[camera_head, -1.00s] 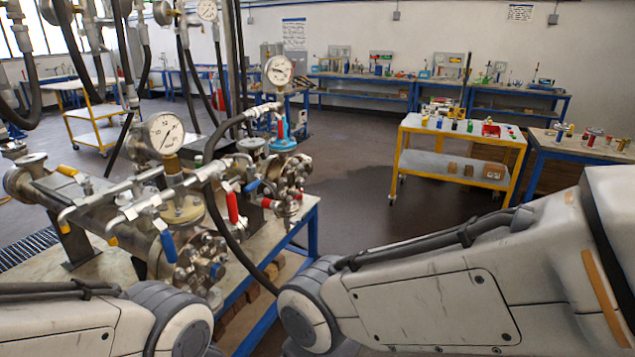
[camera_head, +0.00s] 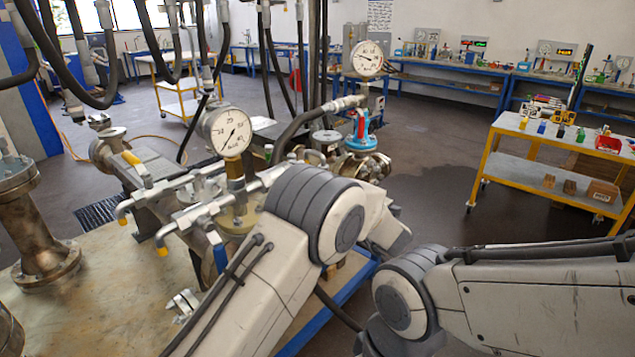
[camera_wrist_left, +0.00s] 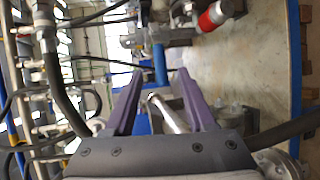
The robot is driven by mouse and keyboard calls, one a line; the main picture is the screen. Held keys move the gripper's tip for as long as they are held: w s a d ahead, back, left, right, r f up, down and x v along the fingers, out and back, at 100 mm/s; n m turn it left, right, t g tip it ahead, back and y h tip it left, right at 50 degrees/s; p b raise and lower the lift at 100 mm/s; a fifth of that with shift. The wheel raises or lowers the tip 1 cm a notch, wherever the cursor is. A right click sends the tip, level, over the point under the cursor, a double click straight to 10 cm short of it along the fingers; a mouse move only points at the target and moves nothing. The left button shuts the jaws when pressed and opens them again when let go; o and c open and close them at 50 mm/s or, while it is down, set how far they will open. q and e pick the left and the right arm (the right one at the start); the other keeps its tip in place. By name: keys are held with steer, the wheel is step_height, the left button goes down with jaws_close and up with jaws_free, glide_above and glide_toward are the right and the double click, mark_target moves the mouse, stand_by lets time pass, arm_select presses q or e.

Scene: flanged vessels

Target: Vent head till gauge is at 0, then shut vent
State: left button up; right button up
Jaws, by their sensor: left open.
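The near pressure gauge (camera_head: 230,132) stands on a brass fitting on the flanged vessel; I cannot read its needle exactly. A second gauge (camera_head: 367,57) stands further back above a blue flanged head (camera_head: 360,141). A blue lever handle (camera_head: 220,258) hangs by the near vessel, partly behind my left arm. My left gripper (camera_wrist_left: 159,72) is open with purple fingers; in the head view my arm hides it. In the left wrist view a blue handle (camera_wrist_left: 160,64) lies just beyond the fingertips, and a metal rod (camera_wrist_left: 168,112) shows between the fingers. A red handle (camera_wrist_left: 215,17) is at upper right. My right gripper is out of view.
Pipes with yellow-tipped ends (camera_head: 122,208) stick out left of the near gauge. Black hoses (camera_head: 265,60) hang from above. A metal flanged post (camera_head: 42,235) stands at left on the bench. A yellow cart (camera_head: 535,165) is further off at right.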

arm_select(q)
steer(key=w+a+f+n+y+p, duration=0.1)
steer(key=w+a+f+p, duration=0.1)
steer(key=w+a, duration=0.4)
steer(key=shift+w+a+f+p, duration=0.15)
steer(key=shift+w+a+p, duration=0.2)
steer(key=shift+w, duration=1.2)
jaws_close()
steer(key=shift+d, duration=0.1)
